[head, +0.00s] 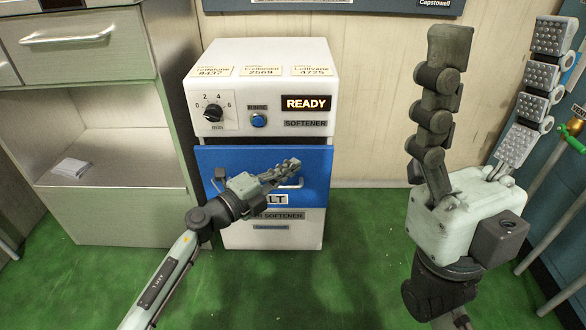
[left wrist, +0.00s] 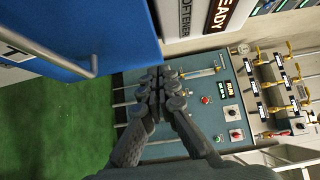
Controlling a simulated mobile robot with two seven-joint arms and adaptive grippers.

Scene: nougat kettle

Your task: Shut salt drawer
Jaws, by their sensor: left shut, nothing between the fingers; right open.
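The salt drawer (head: 235,160) has a blue front with a bar handle and a partly covered label, and sits in the white softener cabinet (head: 220,75). A dark band shows above the blue front; I cannot tell exactly how far it stands out. In the left wrist view the drawer front (left wrist: 60,35) fills the upper left, with its handle (left wrist: 88,68) apart from the fingers. My left gripper (head: 292,164) is shut and empty, in front of the drawer's right half; its fingers also show in the left wrist view (left wrist: 160,76). My right gripper (head: 502,38) is open and empty, at the right.
A grey cabinet (head: 110,130) with a drawer and an open shelf stands left of the softener. A blue-grey panel with valves and knobs (left wrist: 205,120) is beyond my left fingers. The green floor (head: 330,270) is clear in front of the softener.

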